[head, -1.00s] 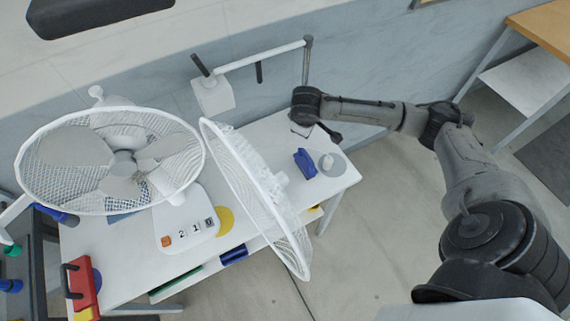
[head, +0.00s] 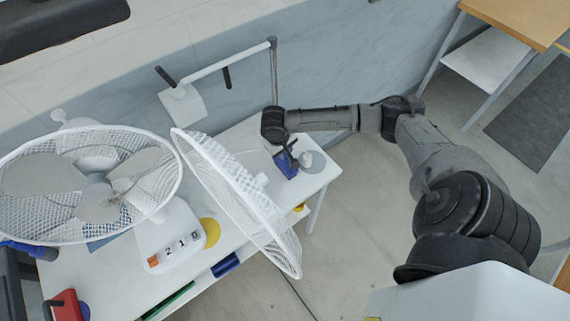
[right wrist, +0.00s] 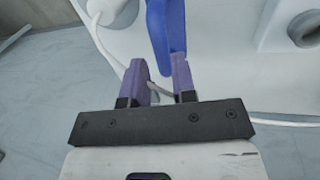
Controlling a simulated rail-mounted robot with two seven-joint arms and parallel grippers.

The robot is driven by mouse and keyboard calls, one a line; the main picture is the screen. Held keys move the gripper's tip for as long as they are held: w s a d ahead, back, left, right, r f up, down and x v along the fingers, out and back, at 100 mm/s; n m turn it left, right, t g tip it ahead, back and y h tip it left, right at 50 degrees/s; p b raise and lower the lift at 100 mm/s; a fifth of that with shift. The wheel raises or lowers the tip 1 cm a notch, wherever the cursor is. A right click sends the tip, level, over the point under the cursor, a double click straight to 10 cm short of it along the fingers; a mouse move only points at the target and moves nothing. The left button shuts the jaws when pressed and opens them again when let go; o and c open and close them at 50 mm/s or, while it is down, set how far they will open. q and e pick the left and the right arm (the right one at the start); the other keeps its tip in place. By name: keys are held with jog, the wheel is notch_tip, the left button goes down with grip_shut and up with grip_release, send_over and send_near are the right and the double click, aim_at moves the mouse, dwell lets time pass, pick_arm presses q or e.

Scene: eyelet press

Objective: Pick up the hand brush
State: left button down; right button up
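The hand brush, seen as a blue piece (head: 288,168), lies near the right end of the white table. I take it for the brush; bristles do not show. My right gripper (head: 290,152) is right at it, partly covering it. In the right wrist view, the two purple fingers of my right gripper (right wrist: 160,78) stand apart with a gap between them. The blue brush (right wrist: 170,25) reaches from the top edge down to the fingertips, nearer the right finger. Whether the fingers touch it is unclear. My left gripper is not in view.
A grey round piece on a white base (head: 311,161) stands close right of the brush. White fan guards (head: 240,195) stand left of it. A white post fixture (head: 183,103) rises at the table's back. Open floor (head: 370,205) lies right of the table.

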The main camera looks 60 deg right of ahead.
aim_at(285, 155)
jog(key=shift+s+d+f, duration=0.1)
jog(key=shift+d+f, duration=0.05)
jog(key=shift+f, duration=0.9)
jog(key=shift+s+d+f, duration=0.1)
jog(key=shift+d+f, duration=0.1)
jog(key=shift+f, duration=0.85)
jog(key=shift+s+d+f, duration=0.1)
jog(key=shift+d+f, duration=0.05)
jog(key=shift+f, duration=0.9)
grip_shut()
